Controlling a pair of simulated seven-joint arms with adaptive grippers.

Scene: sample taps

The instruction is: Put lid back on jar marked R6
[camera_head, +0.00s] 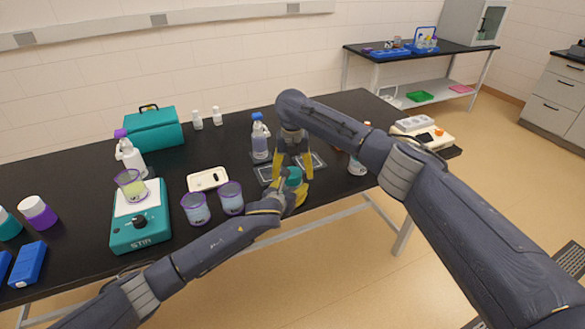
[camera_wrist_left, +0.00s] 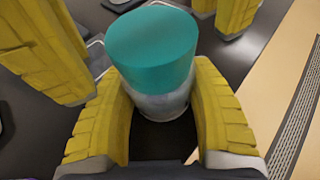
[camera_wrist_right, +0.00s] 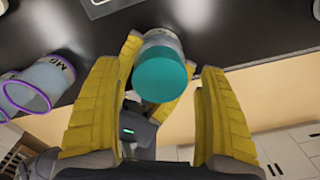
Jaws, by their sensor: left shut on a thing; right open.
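My left gripper (camera_head: 287,194) is shut on a jar whose pale body (camera_wrist_left: 160,103) shows between its yellow fingers. A teal lid (camera_head: 294,178) sits on top of this jar and looks level in the left wrist view (camera_wrist_left: 152,48). No label on this jar is readable. My right gripper (camera_head: 295,160) is open above the lid. In the right wrist view the lid (camera_wrist_right: 160,80) lies between and beyond its spread fingers, apparently untouched. Whether the jar rests on the table or is raised is hard to tell.
Two purple-rimmed jars (camera_head: 196,208) (camera_head: 232,198) stand left of my left gripper. A teal stirrer (camera_head: 140,233) carries another jar (camera_head: 131,187). A spray bottle (camera_head: 260,143) stands behind. The black table's front edge runs close to the grippers.

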